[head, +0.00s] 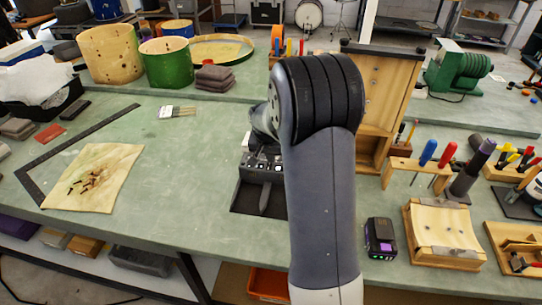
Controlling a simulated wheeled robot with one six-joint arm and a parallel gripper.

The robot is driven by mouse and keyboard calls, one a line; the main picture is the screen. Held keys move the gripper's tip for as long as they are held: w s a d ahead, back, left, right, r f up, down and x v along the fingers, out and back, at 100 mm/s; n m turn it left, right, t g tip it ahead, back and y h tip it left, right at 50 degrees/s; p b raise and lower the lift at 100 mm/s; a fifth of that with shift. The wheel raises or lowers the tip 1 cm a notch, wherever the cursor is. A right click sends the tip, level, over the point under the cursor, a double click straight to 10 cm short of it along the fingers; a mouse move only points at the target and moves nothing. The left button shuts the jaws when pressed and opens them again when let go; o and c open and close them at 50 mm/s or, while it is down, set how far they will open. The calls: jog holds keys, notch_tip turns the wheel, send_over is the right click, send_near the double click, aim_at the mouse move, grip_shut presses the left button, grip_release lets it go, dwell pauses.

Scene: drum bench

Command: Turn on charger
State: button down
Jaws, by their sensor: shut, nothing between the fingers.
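A small black and purple unit (380,238), which looks like the charger with a battery in it, sits on the green bench right of my forearm. Small green marks show low on its front; I cannot tell whether they are lit, and no switch can be made out. My gripper (264,208) is left of my forearm, partly hidden by it. It points down over a dark patch on the bench, with its fingers shut and empty. It is well apart from the black and purple unit, with my forearm between them in the picture.
A wooden form (441,232) stands right of the unit, with a tool rack (412,172) behind it. A tall wooden frame (383,100) rises behind my arm. A tan cloth (92,178) and a black square (75,145) lie left. The bench between cloth and gripper is mostly clear.

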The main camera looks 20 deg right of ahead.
jog(key=shift+f, duration=0.3)
jog(key=shift+w+d+p, duration=0.1)
jog(key=shift+p, duration=0.4)
jog(key=shift+f+g, duration=0.2)
jog(key=shift+g, duration=0.1)
jog(key=shift+s+a+b, duration=0.4)
jog(key=shift+s+a, duration=0.1)
jog(key=shift+s, duration=0.15)
jog(key=shift+r, duration=0.1)
